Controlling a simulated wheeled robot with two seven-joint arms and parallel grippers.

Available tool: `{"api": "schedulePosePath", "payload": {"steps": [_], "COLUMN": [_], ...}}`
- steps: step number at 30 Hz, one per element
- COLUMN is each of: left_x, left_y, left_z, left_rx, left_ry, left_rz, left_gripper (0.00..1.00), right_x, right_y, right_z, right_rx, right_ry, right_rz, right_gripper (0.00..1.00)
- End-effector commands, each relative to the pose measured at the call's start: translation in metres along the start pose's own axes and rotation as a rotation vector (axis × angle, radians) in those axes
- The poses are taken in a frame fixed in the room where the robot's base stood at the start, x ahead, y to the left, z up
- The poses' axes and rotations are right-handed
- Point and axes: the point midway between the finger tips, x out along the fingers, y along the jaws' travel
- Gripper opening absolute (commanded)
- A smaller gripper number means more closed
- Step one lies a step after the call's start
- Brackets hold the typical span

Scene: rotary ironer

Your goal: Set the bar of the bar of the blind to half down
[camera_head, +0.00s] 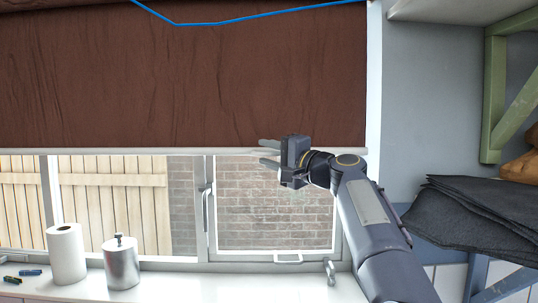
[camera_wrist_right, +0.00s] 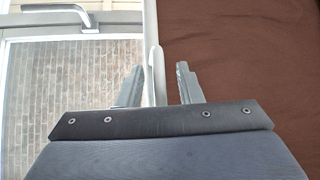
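The brown blind (camera_head: 190,80) hangs over the upper part of the window. Its pale bar (camera_head: 110,151) runs level along the lower edge, with window glass showing below. My right gripper (camera_head: 266,151) is at the bar, right of its middle, with one finger above it and one below. In the right wrist view the bar (camera_wrist_right: 149,35) runs upright between the two fingers of my open right gripper (camera_wrist_right: 160,80). The left finger looks close to the bar, and a gap shows at the right finger. Contact cannot be told. My left gripper is not in view.
A paper roll (camera_head: 66,255) and a metal canister (camera_head: 121,264) stand on the white sill at lower left. Dark folded cloths (camera_head: 470,215) lie at right, below a green bracket (camera_head: 493,100). A window handle (camera_head: 207,200) projects below the blind.

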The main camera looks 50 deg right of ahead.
Motion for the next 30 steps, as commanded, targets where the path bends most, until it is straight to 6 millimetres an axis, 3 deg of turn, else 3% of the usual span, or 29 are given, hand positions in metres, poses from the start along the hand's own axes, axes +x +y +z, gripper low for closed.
{"api": "schedulePosePath", "payload": {"steps": [7,15,21,30], "left_x": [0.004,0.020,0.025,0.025], "left_y": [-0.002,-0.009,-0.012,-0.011], "left_z": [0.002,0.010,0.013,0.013], "left_rx": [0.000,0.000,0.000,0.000], "left_ry": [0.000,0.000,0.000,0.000], "left_rz": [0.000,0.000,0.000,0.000], "left_gripper": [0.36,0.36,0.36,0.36], "right_x": [-0.007,-0.053,-0.075,-0.078], "right_y": [0.002,0.003,0.001,0.001], "right_z": [0.000,0.000,0.000,0.000], "right_rx": [0.000,-0.001,-0.001,0.000], "right_ry": [0.001,0.002,0.000,0.000], "right_rz": [0.000,-0.002,-0.001,0.001], "right_gripper": [0.33,0.33,0.33,0.33]}}
